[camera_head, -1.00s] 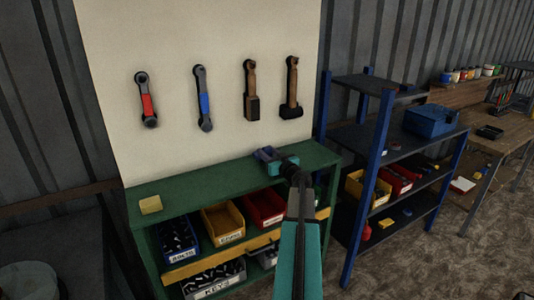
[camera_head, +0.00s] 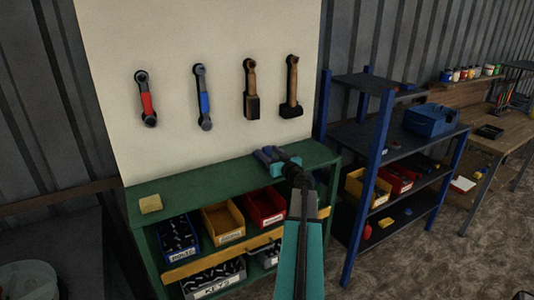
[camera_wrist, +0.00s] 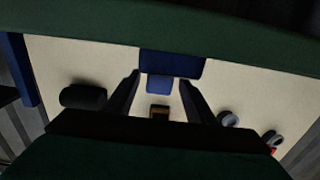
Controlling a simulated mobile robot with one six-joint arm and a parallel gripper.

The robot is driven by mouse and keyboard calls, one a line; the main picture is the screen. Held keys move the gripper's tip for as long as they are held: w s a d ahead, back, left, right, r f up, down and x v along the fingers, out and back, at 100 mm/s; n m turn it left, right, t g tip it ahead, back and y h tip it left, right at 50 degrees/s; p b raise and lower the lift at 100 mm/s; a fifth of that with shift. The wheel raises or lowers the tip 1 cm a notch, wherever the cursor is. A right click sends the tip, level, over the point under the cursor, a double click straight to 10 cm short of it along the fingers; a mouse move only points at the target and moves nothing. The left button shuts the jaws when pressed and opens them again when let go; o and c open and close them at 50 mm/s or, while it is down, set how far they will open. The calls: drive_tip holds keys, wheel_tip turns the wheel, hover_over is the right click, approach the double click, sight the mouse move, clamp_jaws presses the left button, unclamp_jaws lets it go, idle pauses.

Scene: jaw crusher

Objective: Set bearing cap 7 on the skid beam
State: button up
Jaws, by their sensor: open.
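My gripper (camera_head: 272,157) is at the right part of the green bench top, with its jaws open. In the wrist view its two dark fingers (camera_wrist: 158,98) stand apart on either side of a blue block (camera_wrist: 172,62). The block has a lighter blue face below the dark one and lies against the green surface. I cannot read a number on it, so I cannot tell if it is bearing cap 7. In the head view the gripper largely covers that spot. I cannot make out a skid beam.
The green bench (camera_head: 200,186) holds a yellow block (camera_head: 150,204) at its left, with labelled bins below. Wrenches and hammers hang on the pale board (camera_head: 225,60) behind. A blue-posted shelf (camera_head: 374,150) stands close at the right. The bench top's middle is clear.

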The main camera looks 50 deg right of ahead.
drive_tip(key=b+v, duration=0.1)
drive_tip(key=v, duration=0.9)
drive_tip(key=shift+s, duration=0.2)
drive_tip(key=shift+f, duration=0.1)
idle(0.4)
